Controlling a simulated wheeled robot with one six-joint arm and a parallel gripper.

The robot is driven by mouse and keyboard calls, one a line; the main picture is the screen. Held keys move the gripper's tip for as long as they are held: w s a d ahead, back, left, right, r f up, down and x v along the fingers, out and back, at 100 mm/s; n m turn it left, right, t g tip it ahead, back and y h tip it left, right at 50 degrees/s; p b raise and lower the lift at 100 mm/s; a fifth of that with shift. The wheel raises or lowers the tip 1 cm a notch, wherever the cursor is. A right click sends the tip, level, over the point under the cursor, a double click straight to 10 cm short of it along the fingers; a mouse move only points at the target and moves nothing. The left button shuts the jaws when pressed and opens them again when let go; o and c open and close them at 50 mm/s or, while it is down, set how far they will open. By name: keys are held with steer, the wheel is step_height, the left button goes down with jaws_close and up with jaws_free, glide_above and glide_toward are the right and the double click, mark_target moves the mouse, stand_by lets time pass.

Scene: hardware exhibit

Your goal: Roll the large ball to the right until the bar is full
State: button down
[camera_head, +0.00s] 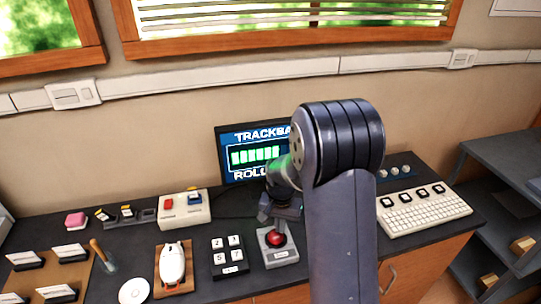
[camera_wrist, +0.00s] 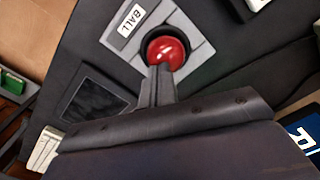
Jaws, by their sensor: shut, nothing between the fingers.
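The large red ball (camera_head: 276,239) sits in a grey square housing (camera_head: 279,257) near the counter's front edge. In the wrist view the ball (camera_wrist: 166,50) shows in its housing (camera_wrist: 200,45) beside a label reading "BALL". My gripper (camera_wrist: 162,72) is shut and empty, its fingertips at the ball's edge; I cannot tell whether they touch it. In the head view my gripper (camera_head: 272,216) is just above the ball. Behind it, a screen (camera_head: 236,172) reads "TRACKBA…" and "ROLL…" and shows a bar with several green segments. My arm hides the screen's right part, so the bar's end is hidden.
A number keypad (camera_head: 230,256) and a white mouse (camera_head: 172,263) stand left of the ball. A box with red and blue buttons (camera_head: 184,209) is behind them. A white keyboard (camera_head: 424,210) lies to the right, beyond my arm.

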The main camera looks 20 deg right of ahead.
steer(key=shift+r+p, duration=0.5)
steer(key=shift+r, duration=0.2)
steer(key=shift+a, duration=0.15)
steer(key=shift+a, duration=0.95)
steer(key=shift+f+b, duration=0.6)
steer(key=shift+f, duration=0.1)
steer(key=shift+d, duration=0.55)
stand_by(0.4)
steer(key=shift+d, duration=0.55)
